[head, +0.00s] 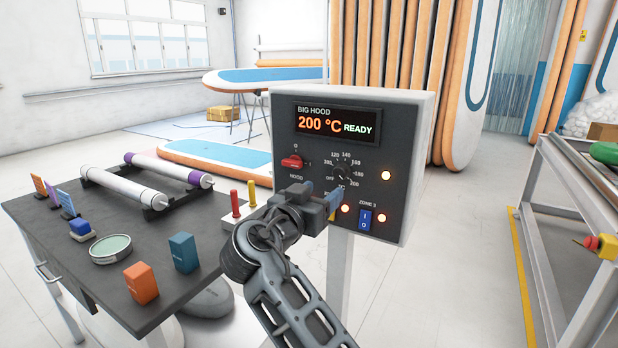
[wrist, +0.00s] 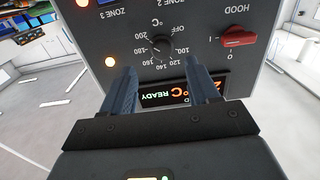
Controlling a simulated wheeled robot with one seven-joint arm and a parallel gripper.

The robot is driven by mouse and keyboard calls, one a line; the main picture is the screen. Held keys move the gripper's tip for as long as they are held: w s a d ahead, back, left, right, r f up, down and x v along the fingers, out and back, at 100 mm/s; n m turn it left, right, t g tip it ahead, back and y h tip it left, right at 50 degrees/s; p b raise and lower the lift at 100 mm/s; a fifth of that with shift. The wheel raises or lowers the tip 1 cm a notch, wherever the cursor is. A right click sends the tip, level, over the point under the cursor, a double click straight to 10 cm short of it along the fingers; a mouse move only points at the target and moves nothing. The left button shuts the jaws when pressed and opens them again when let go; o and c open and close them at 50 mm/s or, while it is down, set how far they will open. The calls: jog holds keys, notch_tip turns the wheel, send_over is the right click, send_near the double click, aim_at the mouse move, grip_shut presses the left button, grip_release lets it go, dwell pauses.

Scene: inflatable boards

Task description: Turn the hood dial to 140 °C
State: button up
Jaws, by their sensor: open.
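The grey hood control box (head: 420,130) has a dark front panel. Its display (head: 337,126) reads 200 °C READY. The small black temperature dial (head: 341,173) sits below it inside a ring of numbers. The dial also shows upside down in the wrist view (wrist: 160,47); I cannot read its pointer clearly. My gripper (head: 322,193) is open and empty in front of the panel, just below and left of the dial in the head view. In the wrist view its two fingers (wrist: 162,65) stand apart, pointing at the panel on either side of the dial's line. I see no contact with the dial.
A red HOOD knob (head: 292,162) is left of the dial. A dark table (head: 100,262) with rollers and small boxes stands left. A metal frame (head: 560,190) stands right.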

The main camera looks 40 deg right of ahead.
aim_at(338, 175)
jog(key=shift+r+p+x, duration=0.2)
jog(key=shift+p+x, duration=0.25)
jog(key=shift+x, duration=1.5)
jog(key=shift+r+p+x, duration=0.15)
jog(key=shift+p+x, duration=0.3)
jog(key=shift+x, duration=1.55)
jog(key=shift+w, duration=0.1)
jog(key=c, duration=1)
